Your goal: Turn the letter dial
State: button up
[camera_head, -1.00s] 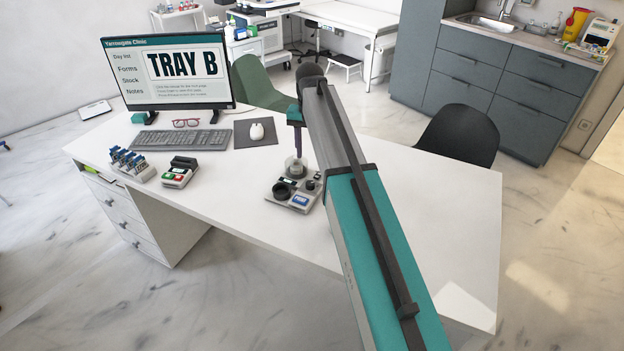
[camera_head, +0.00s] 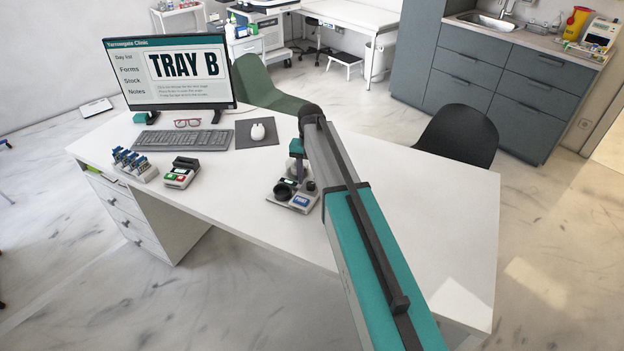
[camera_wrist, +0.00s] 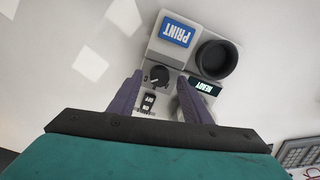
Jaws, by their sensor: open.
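The label device (camera_head: 300,200) stands on the desk, and its top fills the middle of the wrist view (camera_wrist: 176,52). It has a blue PRINT button (camera_wrist: 178,32), a large black ring (camera_wrist: 216,59), a READY window and an OFF/ON switch (camera_wrist: 148,104). A small black knob (camera_wrist: 159,77) with pale marks around it shows between my fingers; no letters on it are readable. A grey rounded part (camera_wrist: 186,104) is mostly hidden by the right finger. My gripper (camera_wrist: 160,75) is open, its purple fingers pointing at the device. In the head view my gripper (camera_head: 297,169) is over the device's back; contact cannot be told.
Left of the device on the desk (camera_head: 400,200) are a small machine with green and red buttons (camera_head: 181,173) and a rack of blue-topped items (camera_head: 133,164). Behind are a keyboard (camera_head: 183,140), mouse (camera_head: 257,131) and a monitor reading TRAY B (camera_head: 170,105). The desk's right side is clear.

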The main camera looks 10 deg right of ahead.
jog(key=shift+f, duration=0.5)
jog(key=shift+d, duration=0.1)
jog(key=c, duration=1)
jog(key=shift+c, duration=0.2)
jog(key=shift+n, duration=0.3)
jog(key=n, duration=0.9)
jog(key=shift+b, duration=0.4)
